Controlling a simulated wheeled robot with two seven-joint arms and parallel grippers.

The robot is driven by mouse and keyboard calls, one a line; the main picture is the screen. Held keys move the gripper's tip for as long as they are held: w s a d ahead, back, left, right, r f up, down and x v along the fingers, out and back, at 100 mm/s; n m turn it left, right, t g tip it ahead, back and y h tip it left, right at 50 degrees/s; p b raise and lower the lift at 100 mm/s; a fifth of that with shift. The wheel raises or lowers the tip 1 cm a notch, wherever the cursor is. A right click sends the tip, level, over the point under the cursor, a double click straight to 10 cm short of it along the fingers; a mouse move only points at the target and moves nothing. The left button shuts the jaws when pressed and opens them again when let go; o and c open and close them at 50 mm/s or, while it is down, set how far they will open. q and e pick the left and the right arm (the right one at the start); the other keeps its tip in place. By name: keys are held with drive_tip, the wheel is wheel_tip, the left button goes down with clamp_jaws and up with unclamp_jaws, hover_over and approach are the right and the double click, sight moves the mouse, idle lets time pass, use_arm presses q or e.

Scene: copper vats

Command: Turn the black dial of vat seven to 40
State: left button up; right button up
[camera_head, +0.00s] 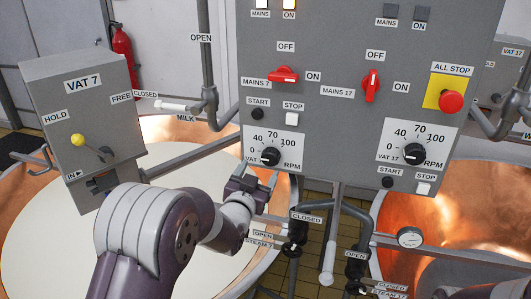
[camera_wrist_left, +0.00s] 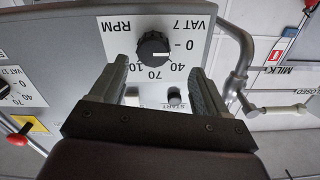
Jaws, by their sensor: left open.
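The black dial of vat seven (camera_head: 271,156) sits on a white scale plate on the grey control panel. Its white pointer mark points left, at about 0. In the left wrist view the dial (camera_wrist_left: 153,47) appears upside down, its mark toward the 0. My left gripper (camera_head: 257,180) is open and empty, just below and in front of the dial. In the wrist view the open jaws (camera_wrist_left: 158,78) stand either side of the plate's lower part, with the dial beyond the fingertips and apart from them. My right gripper is not in view.
The black start button (camera_head: 257,114) and white stop button (camera_head: 292,119) are above the dial, under a red mains switch (camera_head: 284,75). A similar vat 17 dial (camera_head: 414,154) is to the right. Valve pipes (camera_head: 296,236) hang below. The grey VAT 7 box (camera_head: 85,120) stands left.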

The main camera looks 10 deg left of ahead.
sight(269, 159)
use_arm(q)
drive_tip(key=w+p, duration=0.1)
drive_tip(key=w, duration=0.1)
drive_tip(key=w+d, duration=0.1)
drive_tip(key=w, duration=0.1)
drive_tip(key=w+p, duration=0.1)
drive_tip(key=w, duration=0.1)
drive_tip(key=shift+w+d+r+p, duration=0.1)
drive_tip(key=shift+d+r+p, duration=0.15)
drive_tip(key=shift+d+p, duration=0.1)
drive_tip(key=shift+w+a+f, duration=0.2)
drive_tip(key=shift+w+a, duration=0.15)
drive_tip(key=shift+a, duration=0.1)
drive_tip(key=shift+d, duration=0.1)
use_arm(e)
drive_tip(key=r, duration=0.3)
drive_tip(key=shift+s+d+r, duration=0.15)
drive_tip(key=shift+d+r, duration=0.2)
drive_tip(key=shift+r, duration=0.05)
use_arm(q)
drive_tip(key=shift+s+d+r, duration=0.1)
drive_tip(key=shift+d, duration=0.05)
drive_tip(key=c, duration=0.3)
drive_tip(key=shift+d, duration=0.1)
drive_tip(key=c, duration=0.5)
drive_tip(key=shift+c, duration=1)
